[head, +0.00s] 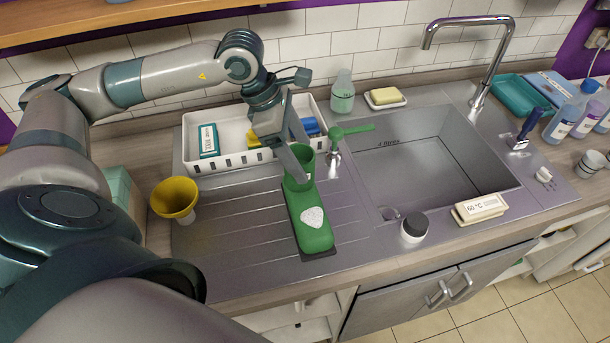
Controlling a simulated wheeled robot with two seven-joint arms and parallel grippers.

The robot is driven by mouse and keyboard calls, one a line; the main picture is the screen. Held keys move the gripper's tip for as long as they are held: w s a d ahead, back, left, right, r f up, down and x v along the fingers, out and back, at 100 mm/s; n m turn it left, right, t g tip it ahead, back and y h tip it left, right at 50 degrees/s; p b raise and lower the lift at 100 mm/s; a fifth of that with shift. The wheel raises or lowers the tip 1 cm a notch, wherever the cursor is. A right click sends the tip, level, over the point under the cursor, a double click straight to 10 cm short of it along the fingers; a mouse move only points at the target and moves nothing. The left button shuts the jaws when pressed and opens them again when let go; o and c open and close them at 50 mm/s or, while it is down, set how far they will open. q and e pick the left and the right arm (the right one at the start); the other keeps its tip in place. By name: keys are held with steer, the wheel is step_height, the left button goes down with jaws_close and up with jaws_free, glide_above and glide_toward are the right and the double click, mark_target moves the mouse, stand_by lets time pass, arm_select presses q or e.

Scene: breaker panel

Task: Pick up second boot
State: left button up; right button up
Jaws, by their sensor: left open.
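My right gripper is out of view.
A white tray (240,160) with small packets stands behind. A yellow funnel (176,197) is at left. A green-handled piece (350,130) stands beside the gripper. The basin (430,165) is empty.

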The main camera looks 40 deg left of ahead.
mark_target(309, 168)
arm_select(q)
steer(key=shift+d+f+p, duration=0.35)
steer(key=shift+f+p, duration=0.1)
steer(key=shift+p, duration=0.2)
steer(key=p+x, duration=0.1)
steer(key=x, duration=0.2)
steer(key=shift+r, duration=0.1)
steer(key=shift+w+d+f+p, duration=0.15)
steer(key=shift+f+p, duration=0.15)
steer(key=shift+f, duration=0.15)
jaws_close()
